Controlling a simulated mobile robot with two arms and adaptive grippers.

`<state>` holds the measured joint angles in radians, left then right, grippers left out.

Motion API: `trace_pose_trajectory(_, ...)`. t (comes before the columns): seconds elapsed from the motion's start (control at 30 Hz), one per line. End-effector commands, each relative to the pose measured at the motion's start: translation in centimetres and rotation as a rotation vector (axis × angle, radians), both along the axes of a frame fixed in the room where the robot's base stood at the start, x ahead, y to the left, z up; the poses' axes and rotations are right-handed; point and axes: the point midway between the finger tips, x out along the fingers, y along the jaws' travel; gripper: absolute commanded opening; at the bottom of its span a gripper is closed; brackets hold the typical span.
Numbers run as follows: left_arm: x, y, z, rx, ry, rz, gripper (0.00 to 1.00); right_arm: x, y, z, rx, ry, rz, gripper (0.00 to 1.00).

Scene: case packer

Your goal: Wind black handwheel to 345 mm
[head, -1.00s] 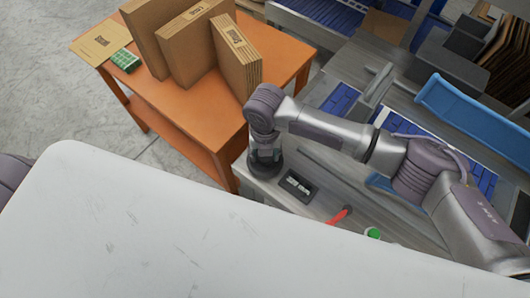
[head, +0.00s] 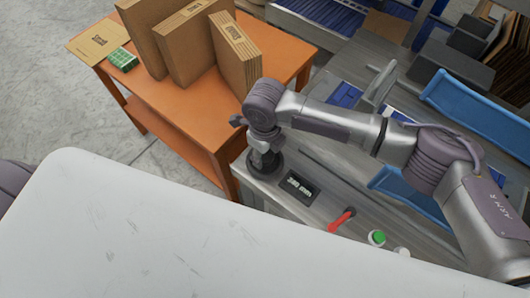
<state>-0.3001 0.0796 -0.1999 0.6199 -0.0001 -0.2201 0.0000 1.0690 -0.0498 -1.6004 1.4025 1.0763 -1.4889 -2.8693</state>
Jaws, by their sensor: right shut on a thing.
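The black handwheel (head: 265,168) sits on the near left corner of the grey machine. My right gripper (head: 264,152) points down at it from above and is shut on it; the wrist hides part of the wheel. A small black display (head: 299,188) beside the wheel shows a white reading in mm, which seems to begin with 3; its last digits are too small to read surely. My left gripper is out of view.
A red lever (head: 341,220), a green button (head: 377,237) and a white knob (head: 402,252) line the machine's front right of the display. An orange table (head: 190,122) holding brown cartons (head: 237,52) stands to the left. Blue rails (head: 470,105) lie at right.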

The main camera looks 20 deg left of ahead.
Motion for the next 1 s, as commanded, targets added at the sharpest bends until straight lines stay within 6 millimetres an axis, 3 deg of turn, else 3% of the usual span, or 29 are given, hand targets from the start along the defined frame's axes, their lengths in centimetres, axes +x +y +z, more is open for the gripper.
trace_pose_trajectory(0.77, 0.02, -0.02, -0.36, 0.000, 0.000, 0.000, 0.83, 0.15, 0.14, 0.25, 0.005, -0.004, 0.102, 0.14)
trace_pose_trajectory(0.8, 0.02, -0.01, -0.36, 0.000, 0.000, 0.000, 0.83, 0.15, 0.14, 0.25, 0.005, -0.004, 0.102, 0.54)
trace_pose_trajectory(0.93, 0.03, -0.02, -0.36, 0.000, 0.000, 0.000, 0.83, 0.11, 0.10, 0.18, 0.003, -0.002, 0.102, 0.74)
trace_pose_trajectory(1.0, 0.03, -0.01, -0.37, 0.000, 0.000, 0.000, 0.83, 0.10, 0.08, 0.15, 0.003, -0.002, 0.102, 0.74)
